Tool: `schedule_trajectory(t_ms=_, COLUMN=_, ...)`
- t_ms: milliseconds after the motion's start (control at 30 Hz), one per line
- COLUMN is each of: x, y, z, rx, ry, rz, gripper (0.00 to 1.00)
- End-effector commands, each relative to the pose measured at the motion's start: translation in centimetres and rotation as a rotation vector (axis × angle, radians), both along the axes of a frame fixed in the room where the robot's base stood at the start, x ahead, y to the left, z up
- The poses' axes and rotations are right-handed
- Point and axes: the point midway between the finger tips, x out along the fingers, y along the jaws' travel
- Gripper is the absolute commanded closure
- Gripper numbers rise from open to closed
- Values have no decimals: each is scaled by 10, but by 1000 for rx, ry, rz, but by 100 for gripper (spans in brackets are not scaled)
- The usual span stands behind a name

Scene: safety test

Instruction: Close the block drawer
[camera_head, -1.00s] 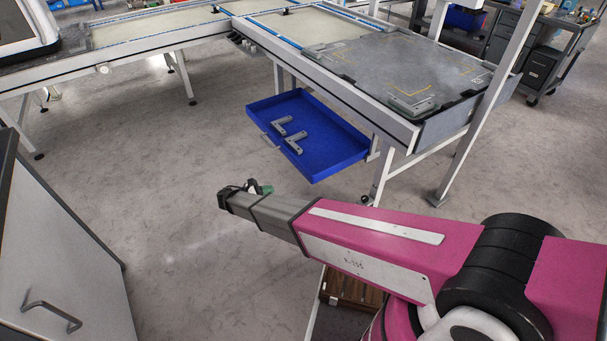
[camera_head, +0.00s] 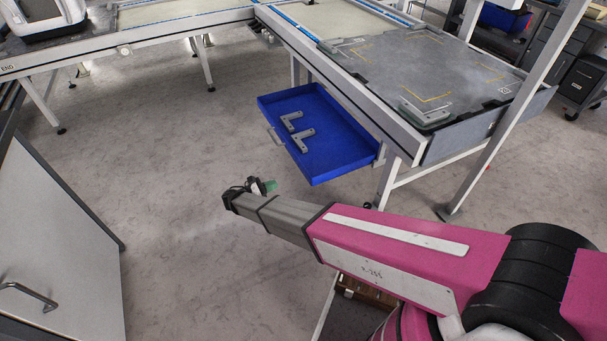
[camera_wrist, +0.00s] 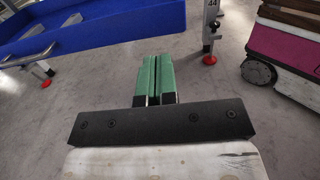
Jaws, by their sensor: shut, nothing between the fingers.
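The block drawer is a shallow blue tray (camera_head: 340,148) pulled out beneath the grey workstation table, with a grey handle (camera_head: 276,138) on its left front side. Grey L-shaped blocks (camera_head: 301,141) lie in it. My gripper (camera_head: 271,186) is in front of and below the drawer in the head view, apart from it. In the wrist view, my gripper's green fingers (camera_wrist: 157,75) are together and empty. The blue drawer (camera_wrist: 100,25) fills the upper left there, with its handle (camera_wrist: 28,57) at the left edge.
The workstation table (camera_head: 410,70) stands above the drawer on white legs, one (camera_head: 386,182) near its right end. A conveyor (camera_head: 130,40) runs along the back left. A pale cabinet (camera_head: 55,230) with a handle stands at left. The floor between is clear.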

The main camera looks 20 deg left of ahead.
Motion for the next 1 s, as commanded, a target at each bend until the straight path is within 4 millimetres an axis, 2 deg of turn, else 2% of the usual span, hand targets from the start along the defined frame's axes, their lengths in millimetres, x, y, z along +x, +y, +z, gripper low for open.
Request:
schedule_trajectory(t_ms=167, x=12, y=-11, z=1, rx=0, ry=0, rz=-1, gripper=100)
schedule_trajectory(t_ms=700, x=85, y=-74, z=0, rx=1, ry=1, rz=-3, gripper=100)
schedule_trajectory(t_ms=1000, x=104, y=-89, z=0, rx=0, ry=0, rz=0, gripper=100)
